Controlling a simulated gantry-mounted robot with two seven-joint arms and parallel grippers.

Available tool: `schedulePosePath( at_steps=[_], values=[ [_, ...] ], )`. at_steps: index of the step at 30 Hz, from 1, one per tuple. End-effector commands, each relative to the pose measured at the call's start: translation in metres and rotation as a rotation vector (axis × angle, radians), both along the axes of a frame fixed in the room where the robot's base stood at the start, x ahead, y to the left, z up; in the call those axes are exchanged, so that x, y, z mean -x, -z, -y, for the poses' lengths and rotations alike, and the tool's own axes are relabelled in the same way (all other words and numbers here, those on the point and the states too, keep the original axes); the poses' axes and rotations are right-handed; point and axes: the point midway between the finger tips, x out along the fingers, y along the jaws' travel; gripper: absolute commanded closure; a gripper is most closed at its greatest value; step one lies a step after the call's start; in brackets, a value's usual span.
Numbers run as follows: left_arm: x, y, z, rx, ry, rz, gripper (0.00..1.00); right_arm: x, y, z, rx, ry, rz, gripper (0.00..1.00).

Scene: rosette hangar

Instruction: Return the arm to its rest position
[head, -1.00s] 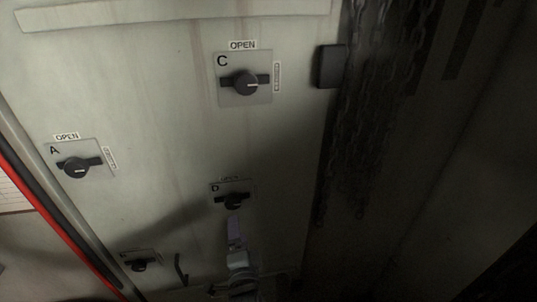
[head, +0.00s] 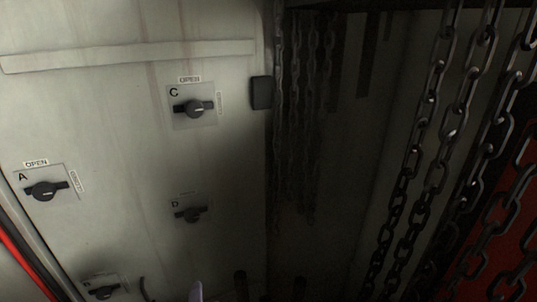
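A pale lilac tip (head: 196,291) shows at the bottom edge of the head view, below knob D. It may be part of one of my arms, but I cannot tell which. Neither gripper's pair of fingers can be made out. The tip is apart from knob D (head: 191,212) in the picture. Knob C (head: 194,108), knob A (head: 45,190) and a lower left knob (head: 103,291) are dark rotary handles on square plates. Nothing is seen touching them.
The knobs sit on a pale stained panel (head: 120,130). A dark box (head: 262,92) is at its right edge. Thick chains (head: 428,120) hang at the right, with thinner chains (head: 298,110) farther back. A red strip (head: 25,265) runs at lower left.

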Motion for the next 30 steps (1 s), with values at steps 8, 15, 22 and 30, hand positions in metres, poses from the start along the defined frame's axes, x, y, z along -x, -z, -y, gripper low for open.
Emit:
schedulePosePath(
  at_steps=[8, 15, 22, 30],
  values=[
    [0.057, 0.059, -0.004, 0.393, 0.050, -0.237, 0.20, -0.003, -0.002, -0.002, -0.008, 0.004, 0.007, 0.57],
    [0.171, 0.108, -0.025, 0.753, -0.107, -0.608, 0.20, 0.000, 0.000, -0.002, -0.008, 0.005, 0.001, 0.57],
    [0.260, 0.119, -0.053, 0.848, -0.356, -0.823, 0.20, 0.001, 0.001, -0.002, -0.006, 0.003, -0.003, 0.57],
    [0.279, 0.119, -0.060, 0.852, -0.421, -0.860, 0.20, 0.001, 0.001, -0.001, -0.003, 0.001, -0.003, 0.57]
  ],
)
